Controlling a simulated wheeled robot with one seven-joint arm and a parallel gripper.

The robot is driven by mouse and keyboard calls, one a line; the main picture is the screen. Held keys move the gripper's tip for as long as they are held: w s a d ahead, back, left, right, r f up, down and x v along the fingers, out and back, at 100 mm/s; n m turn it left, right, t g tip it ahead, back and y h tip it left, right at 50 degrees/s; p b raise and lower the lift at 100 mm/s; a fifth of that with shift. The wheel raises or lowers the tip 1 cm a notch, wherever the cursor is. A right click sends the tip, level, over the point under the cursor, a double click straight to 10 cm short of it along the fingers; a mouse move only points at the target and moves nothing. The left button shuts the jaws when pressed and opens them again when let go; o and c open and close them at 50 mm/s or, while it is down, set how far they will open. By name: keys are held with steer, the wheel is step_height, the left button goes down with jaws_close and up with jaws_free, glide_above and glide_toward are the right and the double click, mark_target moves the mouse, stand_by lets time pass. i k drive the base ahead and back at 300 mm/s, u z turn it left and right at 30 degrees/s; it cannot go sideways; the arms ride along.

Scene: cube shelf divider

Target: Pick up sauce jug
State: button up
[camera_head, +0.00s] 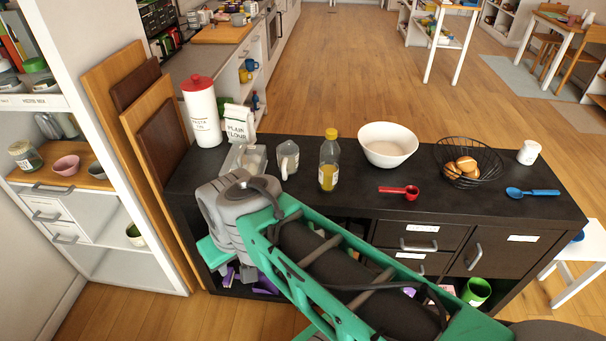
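The grey-white jug (287,158), which looks like the sauce jug, stands upright on the dark counter, left of the oil bottle. Its lower part is close to my grey arm joint in the picture. My green and grey arm reaches across the front of the dark unit, with its grey joint just left of and below the jug. My gripper's fingers do not show; the arm hides whatever lies behind and below it.
On the dark counter (350,205) are an oil bottle (329,162), white bowl (387,145), red scoop (399,191), wire basket (469,162) of buns, blue spoon (532,192) and small white jar (528,152). A pasta tin (201,112) and flour bag (238,124) stand behind left.

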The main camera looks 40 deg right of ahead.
mark_target(288, 153)
steer(key=u, duration=0.75)
steer(key=i, duration=0.75)
steer(key=z, duration=2.25)
steer(key=i, duration=0.5)
